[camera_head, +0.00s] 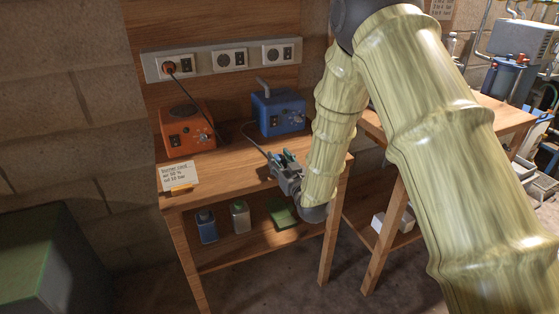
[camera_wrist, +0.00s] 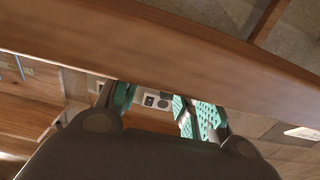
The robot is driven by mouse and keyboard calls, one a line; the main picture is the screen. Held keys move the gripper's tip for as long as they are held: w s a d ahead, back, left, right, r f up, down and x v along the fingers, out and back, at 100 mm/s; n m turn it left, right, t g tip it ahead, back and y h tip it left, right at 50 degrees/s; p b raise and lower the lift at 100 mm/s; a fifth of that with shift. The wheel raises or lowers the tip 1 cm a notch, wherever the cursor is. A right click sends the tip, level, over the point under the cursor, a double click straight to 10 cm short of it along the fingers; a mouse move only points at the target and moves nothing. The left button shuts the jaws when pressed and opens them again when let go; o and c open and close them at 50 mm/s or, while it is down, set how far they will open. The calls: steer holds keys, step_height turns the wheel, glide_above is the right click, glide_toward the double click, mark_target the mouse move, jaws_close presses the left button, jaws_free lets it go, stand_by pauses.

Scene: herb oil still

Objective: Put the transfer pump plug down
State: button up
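My gripper (camera_head: 285,158) is low over the front right part of the wooden table, its teal-padded fingers pointing at the tabletop's back. In the wrist view my gripper (camera_wrist: 158,102) shows its two fingers apart, with a wall socket visible far behind the gap. The blue transfer pump (camera_head: 278,112) stands at the table's back right. A thin dark cable (camera_head: 255,144) runs from beside it to my gripper. I cannot make out the plug itself; whether it is between the fingers is hidden.
An orange burner unit (camera_head: 187,130) stands left on the table (camera_head: 232,176), a note card (camera_head: 178,175) at its front. An orange plug (camera_head: 169,67) sits in the left socket of the wall strip (camera_head: 205,64). Bottles (camera_head: 240,216) and a green item (camera_head: 283,214) are on the lower shelf.

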steer(key=shift+s+a+f, duration=0.15)
steer(key=shift+s+f, duration=0.2)
steer(key=shift+f, duration=0.45)
steer(key=shift+r+p, duration=0.4)
steer(key=shift+r, duration=0.05)
steer(key=shift+s+f, duration=0.15)
steer(key=shift+s, duration=0.1)
steer(key=r+v, duration=0.1)
steer(key=v, duration=1)
steer(key=shift+d+r, duration=0.2)
